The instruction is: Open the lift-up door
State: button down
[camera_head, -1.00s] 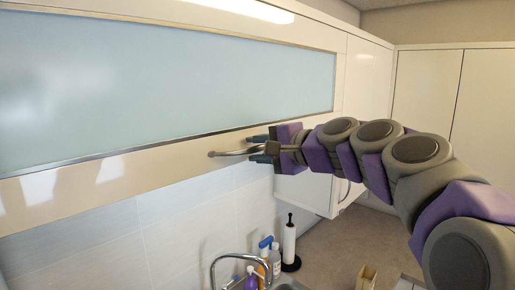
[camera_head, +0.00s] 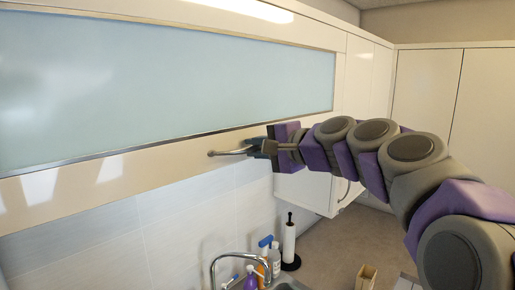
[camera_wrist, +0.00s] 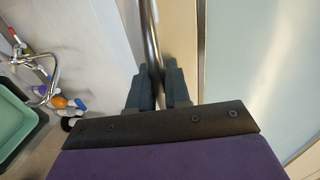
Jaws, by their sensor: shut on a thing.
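The lift-up door (camera_head: 150,85) is a wide wall-cabinet front with a pale blue glass panel and a cream frame, and it looks closed. Its metal bar handle (camera_head: 228,152) runs along the lower frame, with its left end showing. My gripper (camera_head: 262,148) is shut on the right part of the handle. In the wrist view the handle (camera_wrist: 151,40) passes between the two dark fingers (camera_wrist: 160,88), with the door's glass (camera_wrist: 255,70) to the right. The fingers hide the handle's gripped part.
Below are a tap (camera_head: 228,262), several bottles (camera_head: 264,262) and a paper-towel roll (camera_head: 289,242) by the sink. White cabinets (camera_head: 430,95) stand at right and behind my arm. An open box (camera_head: 367,277) lies lower right. Space in front of the door looks clear.

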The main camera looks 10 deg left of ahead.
jog(key=shift+f, duration=0.1)
jog(key=s+d+r+g+h+p, duration=0.1)
jog(key=s+d+r+p, duration=0.2)
jog(key=s+d+p, duration=0.1)
jog(key=s+d+r+h+p, duration=0.1)
jog(key=s+d+r+p, duration=0.2)
jog(key=d+p, duration=0.3)
jog(key=shift+s+d+g+h, duration=0.3)
jog(key=shift+s+d+g, duration=0.1)
jog(key=shift+d, duration=1.2)
jog(key=c, duration=1.5)
grip_release()
jog(key=shift+r, duration=0.1)
jog(key=shift+o, duration=1.2)
jog(key=shift+s+d+r, duration=0.1)
jog(key=shift+s+d, duration=0.05)
jog(key=shift+d, duration=0.15)
jog(key=shift+d, duration=0.1)
